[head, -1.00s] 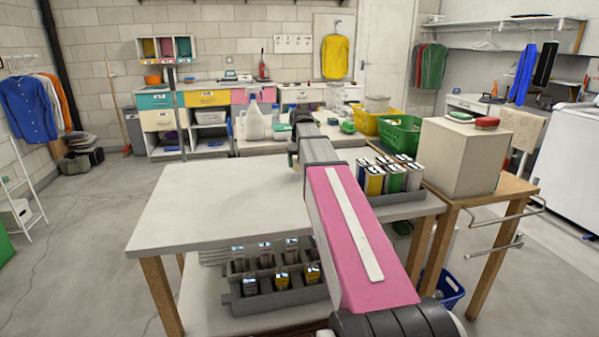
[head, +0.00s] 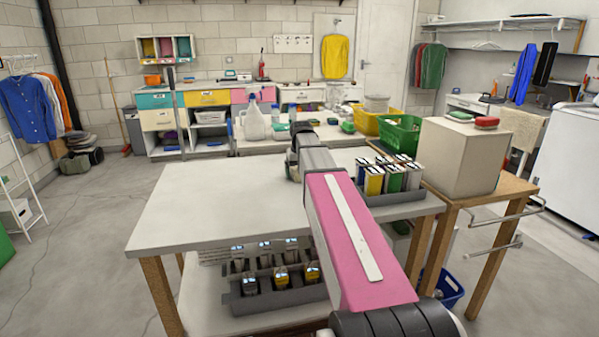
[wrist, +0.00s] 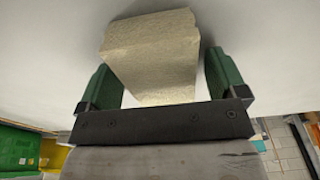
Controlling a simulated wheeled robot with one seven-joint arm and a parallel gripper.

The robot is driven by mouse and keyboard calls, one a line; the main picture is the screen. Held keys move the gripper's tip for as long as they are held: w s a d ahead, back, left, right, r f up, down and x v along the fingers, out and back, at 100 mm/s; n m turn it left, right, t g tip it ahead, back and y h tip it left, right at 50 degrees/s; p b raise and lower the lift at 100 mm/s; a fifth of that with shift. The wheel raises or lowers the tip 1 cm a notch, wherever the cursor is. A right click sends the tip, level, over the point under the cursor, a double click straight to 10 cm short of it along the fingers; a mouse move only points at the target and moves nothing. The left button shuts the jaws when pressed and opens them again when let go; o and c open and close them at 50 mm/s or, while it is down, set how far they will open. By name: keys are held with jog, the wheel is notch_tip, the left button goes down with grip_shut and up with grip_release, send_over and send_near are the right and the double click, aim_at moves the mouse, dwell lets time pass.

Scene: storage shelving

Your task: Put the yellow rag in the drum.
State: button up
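In the wrist view, a pale beige-yellow, rough-textured block-like thing (wrist: 155,58) lies between the two green fingers of my gripper (wrist: 160,75). It may be the yellow rag, but I cannot tell for certain. The fingers are spread, with a narrow gap showing beside it, and a plain whitish surface lies behind. In the head view, my pink arm reaches over the white table and hides the fingers and this thing. A white appliance (head: 562,158) stands at the right edge; no drum opening shows.
The white table (head: 215,205) has clear room on its left. A grey tray (head: 395,197) of cans stands right of my arm. A beige box (head: 462,158) and a green basket (head: 400,134) are farther right. A yellow garment (head: 335,57) hangs on the back wall.

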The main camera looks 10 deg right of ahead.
notch_tip(320, 180, up, 12)
jog(key=s, duration=0.1)
jog(key=shift+s+f, duration=0.15)
jog(key=shift+f, duration=0.05)
jog(key=shift+o, duration=0.4)
jog(key=shift+r, duration=0.25)
jog(key=shift+g, duration=0.7)
jog(key=f, duration=0.2)
jog(key=w+f, duration=0.1)
jog(key=f, duration=0.4)
jog(key=shift+w+a, duration=0.2)
jog(key=shift+w, duration=0.05)
jog(key=shift+d+f, duration=0.2)
jog(key=shift+f, duration=2.4)
jog(key=c, duration=1.1)
